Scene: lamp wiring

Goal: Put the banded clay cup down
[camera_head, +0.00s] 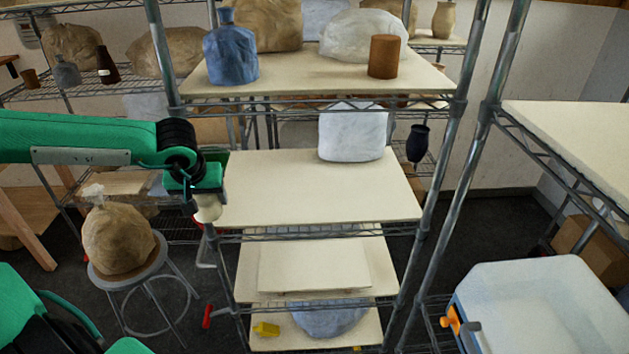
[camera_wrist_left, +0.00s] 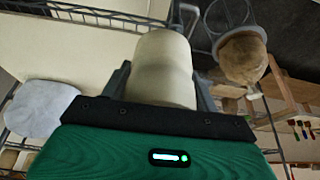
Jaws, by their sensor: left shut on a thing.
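My left gripper (camera_head: 205,201) is shut on a pale cream clay cup (camera_head: 208,212), held at the left front corner of the middle shelf board (camera_head: 310,190). In the left wrist view the cup (camera_wrist_left: 162,68) sits between the two dark fingers of the left gripper (camera_wrist_left: 162,85). No bands can be made out on it. The arm hides much of the cup in the head view, and I cannot tell whether it touches the board. My right gripper is not in view.
The middle board is mostly bare, with a white bag (camera_head: 352,133) at its back right. Metal posts (camera_head: 450,150) frame the rack. Above, the upper board holds a blue jar (camera_head: 230,50) and a brown cylinder (camera_head: 384,57). A stool (camera_head: 135,268) with a clay bag stands left.

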